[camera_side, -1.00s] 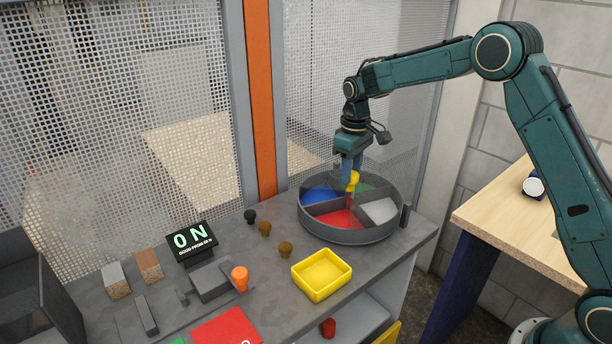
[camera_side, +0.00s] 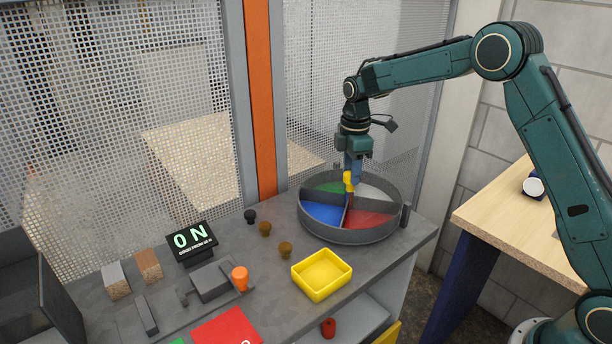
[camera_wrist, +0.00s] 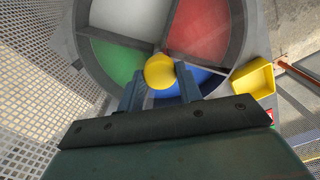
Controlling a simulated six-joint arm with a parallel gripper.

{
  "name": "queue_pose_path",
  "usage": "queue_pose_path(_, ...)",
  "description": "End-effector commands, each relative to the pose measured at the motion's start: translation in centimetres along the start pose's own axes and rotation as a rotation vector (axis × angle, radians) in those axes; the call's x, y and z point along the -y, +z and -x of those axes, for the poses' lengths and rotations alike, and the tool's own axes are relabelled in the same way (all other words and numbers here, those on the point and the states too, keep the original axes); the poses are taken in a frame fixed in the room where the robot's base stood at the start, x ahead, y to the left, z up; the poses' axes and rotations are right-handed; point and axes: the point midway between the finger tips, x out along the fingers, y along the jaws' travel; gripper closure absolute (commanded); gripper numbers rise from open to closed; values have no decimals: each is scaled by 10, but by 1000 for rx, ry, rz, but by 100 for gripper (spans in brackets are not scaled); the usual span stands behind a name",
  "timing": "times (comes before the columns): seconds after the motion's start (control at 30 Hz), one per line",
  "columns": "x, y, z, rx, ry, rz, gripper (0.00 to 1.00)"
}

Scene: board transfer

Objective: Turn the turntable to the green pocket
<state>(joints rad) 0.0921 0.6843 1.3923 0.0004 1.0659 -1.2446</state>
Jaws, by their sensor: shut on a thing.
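The turntable (camera_side: 352,236) is a round grey tray with four coloured pockets. In the side view the green pocket (camera_side: 327,188) is at the back left, the blue pocket (camera_side: 322,213) at the front left, the red pocket (camera_side: 368,219) at the front right and the white pocket (camera_side: 378,191) at the back right. A yellow knob (camera_side: 349,182) stands at its centre. My gripper (camera_side: 351,174) points down and is shut on the knob. In the wrist view the knob (camera_wrist: 160,71) sits between the fingertips, with green at left and blue partly hidden behind the fingers.
A yellow square tray (camera_side: 322,294) stands in front of the turntable. Several dark and brown knobs (camera_side: 285,249) stand to its left. A display reading "ON" (camera_side: 192,240) and an orange-topped lever (camera_side: 240,274) are farther left. A mesh fence (camera_side: 120,150) rises behind the bench.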

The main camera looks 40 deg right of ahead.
Motion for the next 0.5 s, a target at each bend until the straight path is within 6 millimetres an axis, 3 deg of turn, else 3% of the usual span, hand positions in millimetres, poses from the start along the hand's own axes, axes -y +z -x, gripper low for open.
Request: queue_pose_path(0.5, -1, -1, 2, -2, 5, 159, 100)
